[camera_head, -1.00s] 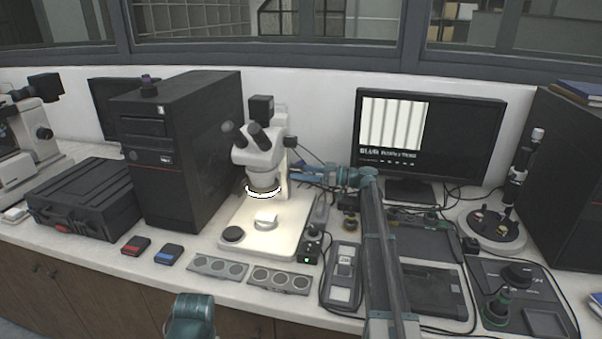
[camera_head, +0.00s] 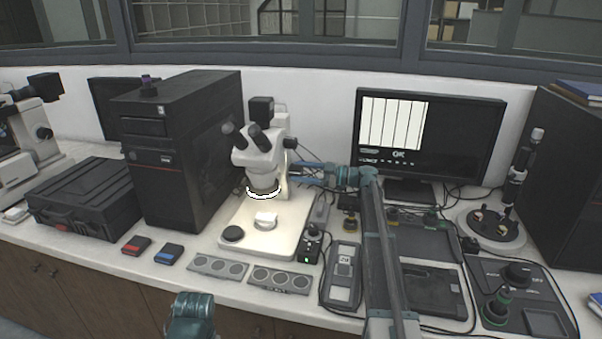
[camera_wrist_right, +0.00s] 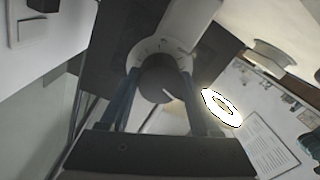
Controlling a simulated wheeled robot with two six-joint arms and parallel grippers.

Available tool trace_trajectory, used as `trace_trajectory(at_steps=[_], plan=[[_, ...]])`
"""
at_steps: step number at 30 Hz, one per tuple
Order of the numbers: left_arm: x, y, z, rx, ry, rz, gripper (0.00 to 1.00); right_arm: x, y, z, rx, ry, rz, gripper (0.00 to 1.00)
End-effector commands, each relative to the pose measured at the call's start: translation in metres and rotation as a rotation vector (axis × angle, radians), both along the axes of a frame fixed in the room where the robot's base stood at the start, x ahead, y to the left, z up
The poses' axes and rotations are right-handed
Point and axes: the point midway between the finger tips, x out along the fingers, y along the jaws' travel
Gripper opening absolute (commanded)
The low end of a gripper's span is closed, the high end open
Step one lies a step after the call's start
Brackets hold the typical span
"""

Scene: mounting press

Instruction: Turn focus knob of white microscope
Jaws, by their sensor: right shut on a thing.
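The white microscope (camera_head: 265,153) stands on its pale base (camera_head: 283,240) with its ring light on. My right gripper (camera_head: 296,170) reaches in from the right at the microscope's right side. In the right wrist view, its two blue fingers are shut on the round dark focus knob (camera_wrist_right: 160,84), one on each side. A pale marked collar (camera_wrist_right: 150,50) sits behind the knob. The knob cannot be made out in the head view. My left gripper is not in view; only part of my left arm shows at the bottom.
A black computer tower (camera_head: 175,160) stands left of the microscope. My right forearm crosses above the bench at right.

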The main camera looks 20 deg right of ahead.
Motion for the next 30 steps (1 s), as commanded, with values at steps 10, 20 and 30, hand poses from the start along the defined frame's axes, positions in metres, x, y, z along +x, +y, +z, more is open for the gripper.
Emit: trace_trajectory(at_steps=[10,20,30], plan=[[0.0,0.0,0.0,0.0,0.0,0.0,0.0,-0.002,0.0,-0.002,-0.005,0.003,0.004,0.7],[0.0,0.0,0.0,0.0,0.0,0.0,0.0,-0.001,0.0,-0.001,-0.002,0.001,0.001,0.93],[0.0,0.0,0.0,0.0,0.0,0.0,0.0,-0.018,-0.028,0.0,-0.001,0.002,-0.003,0.93]])
